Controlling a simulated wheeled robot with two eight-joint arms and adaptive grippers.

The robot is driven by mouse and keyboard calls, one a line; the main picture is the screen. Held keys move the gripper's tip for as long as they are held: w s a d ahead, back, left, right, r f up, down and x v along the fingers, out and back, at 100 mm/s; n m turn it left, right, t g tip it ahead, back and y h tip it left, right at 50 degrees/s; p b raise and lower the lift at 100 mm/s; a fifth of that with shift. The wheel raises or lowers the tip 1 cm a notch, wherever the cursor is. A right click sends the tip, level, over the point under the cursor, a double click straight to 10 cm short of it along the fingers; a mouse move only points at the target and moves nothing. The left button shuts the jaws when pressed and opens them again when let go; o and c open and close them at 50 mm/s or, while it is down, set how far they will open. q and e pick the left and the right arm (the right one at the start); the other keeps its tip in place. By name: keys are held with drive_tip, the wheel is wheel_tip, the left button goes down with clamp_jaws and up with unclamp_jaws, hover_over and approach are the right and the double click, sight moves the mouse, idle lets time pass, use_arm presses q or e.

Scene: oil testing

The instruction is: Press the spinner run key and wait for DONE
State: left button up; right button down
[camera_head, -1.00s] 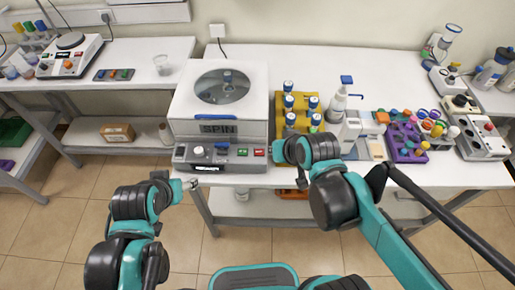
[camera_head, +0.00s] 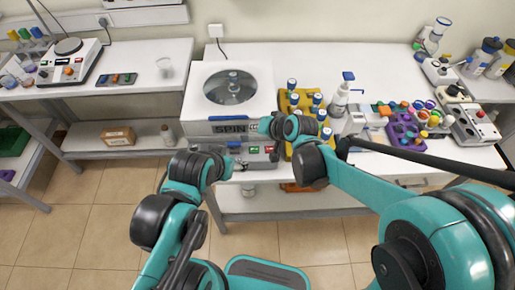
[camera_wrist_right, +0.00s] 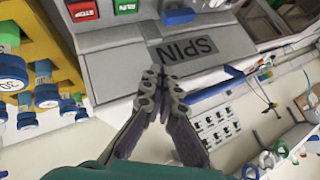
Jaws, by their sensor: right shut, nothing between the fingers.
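The spinner (camera_head: 198,100) is a white box with a round window in its lid and a blue lid handle. Its display (camera_head: 230,128) reads SPIN; it also shows in the right wrist view (camera_wrist_right: 187,50). On the front panel are a green RUN key (camera_wrist_right: 125,6) and a red key (camera_wrist_right: 83,10). My right gripper (camera_head: 254,127) is shut and empty at the display's right end, behind the keys. In the right wrist view its tips (camera_wrist_right: 158,76) lie over the front near SPIN, apart from RUN. My left gripper (camera_head: 230,166) is at the panel's front left; its fingers are unclear.
A yellow rack (camera_head: 285,102) of blue-capped bottles stands close to the spinner's right. A white dispenser bottle (camera_head: 340,98) and a purple rack (camera_head: 394,131) are farther right. Bare white tabletop (camera_head: 330,62) lies behind them. A side table at left holds another device (camera_head: 70,62).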

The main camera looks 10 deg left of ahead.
sight(256, 150)
wheel_tip(256, 150, down, 9)
drive_tip(key=b, duration=0.7)
idle(1.4)
drive_tip(key=shift+f+b, duration=0.35)
drive_tip(key=shift+b, duration=0.1)
